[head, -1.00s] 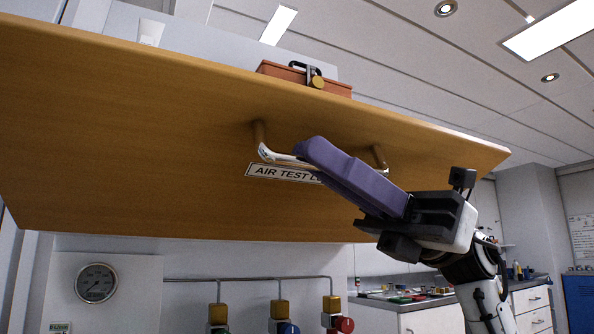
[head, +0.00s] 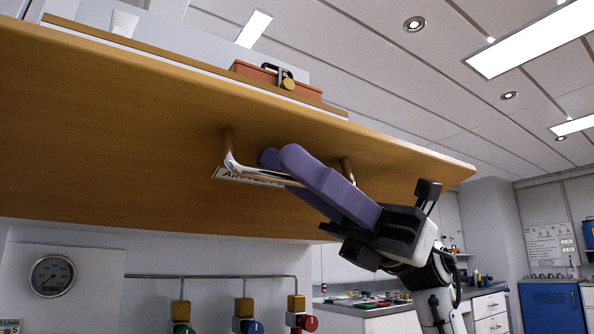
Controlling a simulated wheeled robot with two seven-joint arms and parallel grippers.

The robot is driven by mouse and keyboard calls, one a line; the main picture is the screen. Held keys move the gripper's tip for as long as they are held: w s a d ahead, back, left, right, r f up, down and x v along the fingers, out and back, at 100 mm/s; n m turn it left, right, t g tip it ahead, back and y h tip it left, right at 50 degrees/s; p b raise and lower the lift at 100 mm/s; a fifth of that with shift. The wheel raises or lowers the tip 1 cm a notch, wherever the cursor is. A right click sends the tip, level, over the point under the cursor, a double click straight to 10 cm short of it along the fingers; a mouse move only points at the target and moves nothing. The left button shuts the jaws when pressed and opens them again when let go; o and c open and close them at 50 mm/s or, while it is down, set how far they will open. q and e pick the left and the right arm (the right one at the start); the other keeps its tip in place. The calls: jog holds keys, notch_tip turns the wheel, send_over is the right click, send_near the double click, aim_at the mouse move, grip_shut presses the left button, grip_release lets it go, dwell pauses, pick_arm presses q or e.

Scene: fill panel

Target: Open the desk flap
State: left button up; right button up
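The desk flap (head: 110,120) is a wide wooden panel seen from below, its upper edge tilted out towards me. A bar handle (head: 236,166) on two posts is fixed to its face. A label (head: 222,174) behind the bar is partly covered. My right gripper (head: 279,160) comes from the lower right with its purple fingers close together around the bar, one on each side. It looks shut on the handle, though the near finger hides the contact. My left gripper is not in view.
A red-brown box (head: 270,75) with a padlock-like clasp stands on a ledge above the flap. Below are a round gauge (head: 52,275), a pipe and several coloured valves (head: 244,310). A counter (head: 380,308) and a blue cabinet (head: 553,305) stand at the right.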

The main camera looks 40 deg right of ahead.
jog(key=shift+w+d, duration=0.1)
jog(key=shift+w, duration=0.1)
jog(key=shift+d+f, duration=0.1)
jog(key=shift+d, duration=0.1)
jog(key=v, duration=0.9)
jog(key=shift+s+d, duration=0.2)
jog(key=shift+d, duration=0.2)
jog(key=shift+f, duration=0.1)
jog(key=v, duration=1.1)
jog(key=shift+w+d, duration=0.4)
jog(key=shift+f, duration=0.15)
